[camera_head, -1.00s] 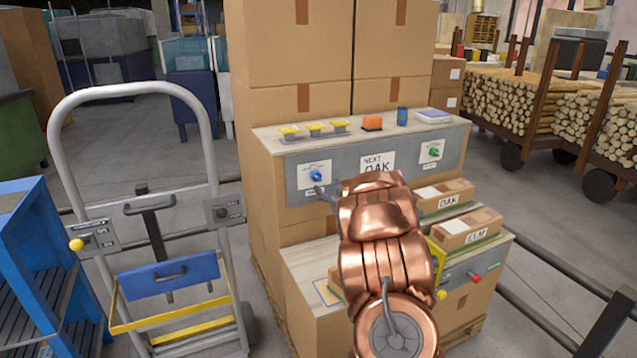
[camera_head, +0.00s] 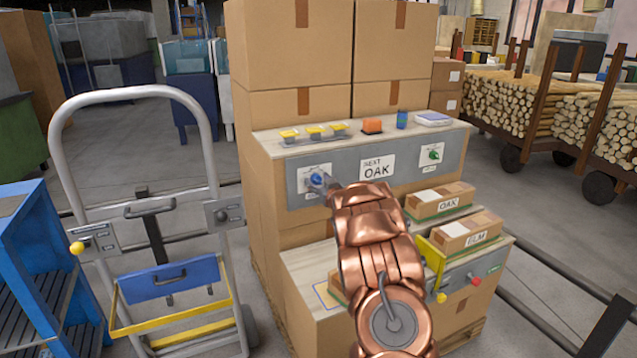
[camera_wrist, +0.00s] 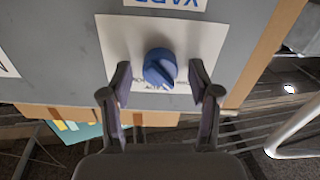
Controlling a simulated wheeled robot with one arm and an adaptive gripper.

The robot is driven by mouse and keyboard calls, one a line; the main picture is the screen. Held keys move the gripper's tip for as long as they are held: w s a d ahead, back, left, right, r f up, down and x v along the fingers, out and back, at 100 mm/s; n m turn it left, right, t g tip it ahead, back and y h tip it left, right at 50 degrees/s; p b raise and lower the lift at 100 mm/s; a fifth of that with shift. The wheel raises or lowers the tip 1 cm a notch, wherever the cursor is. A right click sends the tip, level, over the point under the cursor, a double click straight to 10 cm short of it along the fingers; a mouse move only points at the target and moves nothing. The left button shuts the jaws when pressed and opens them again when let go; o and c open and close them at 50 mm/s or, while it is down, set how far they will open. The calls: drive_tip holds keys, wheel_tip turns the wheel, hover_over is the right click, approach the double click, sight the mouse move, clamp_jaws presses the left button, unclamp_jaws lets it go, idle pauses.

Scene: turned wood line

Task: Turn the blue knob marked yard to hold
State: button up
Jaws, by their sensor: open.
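The blue knob (camera_head: 316,179) sits on a white label plate at the left of the grey panel (camera_head: 345,197). In the wrist view the knob (camera_wrist: 160,68) shows large, with a pale pointer mark on it, and the word YARD (camera_wrist: 166,3) stands upside down on the plate. My gripper (camera_wrist: 160,80) is open, with one finger on each side of the knob. A gap shows between knob and fingers; whether either touches is hard to tell. In the head view my gripper (camera_head: 324,183) is at the knob and partly hides it.
Boxes marked OAK (camera_head: 440,199) and ELM (camera_head: 467,232) sit below. A hand truck (camera_head: 150,95) stands left.

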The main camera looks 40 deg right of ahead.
drive_tip(key=c, duration=1.1)
drive_tip(key=shift+c, duration=0.2)
